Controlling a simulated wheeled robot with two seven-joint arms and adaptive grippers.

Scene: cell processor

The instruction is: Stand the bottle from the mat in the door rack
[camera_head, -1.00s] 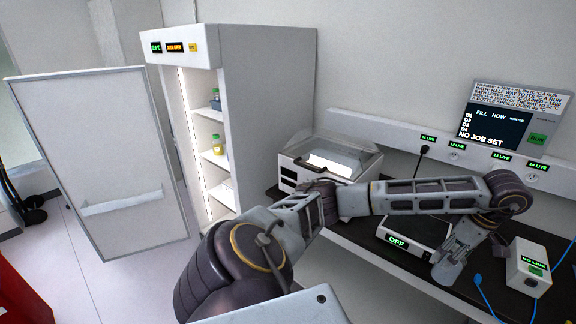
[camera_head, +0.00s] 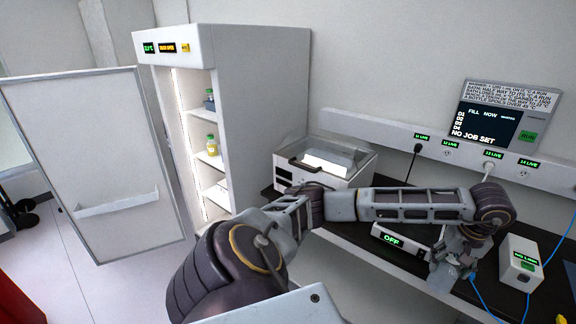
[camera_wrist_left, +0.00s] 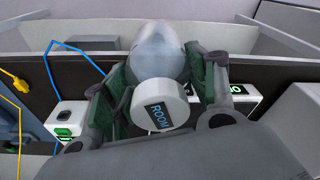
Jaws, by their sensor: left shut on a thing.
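A bottle with a clear rounded body (camera_wrist_left: 158,50) and a white cap (camera_wrist_left: 160,107) marked ROOM is between the fingers of my left gripper (camera_wrist_left: 158,90) in the left wrist view. The gripper is shut on it. In the head view my left gripper (camera_head: 450,266) is over the right part of the bench, and the bottle cannot be made out there. The door rack (camera_head: 117,203) is a shallow white bin low on the open cabinet door (camera_head: 85,130) at the left. I cannot make out the mat. My right gripper is not in view.
The tall cabinet (camera_head: 250,110) stands open, with bottles on its lit shelves. A white box (camera_head: 521,263) and blue cables are at the right. Floor shows before the door.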

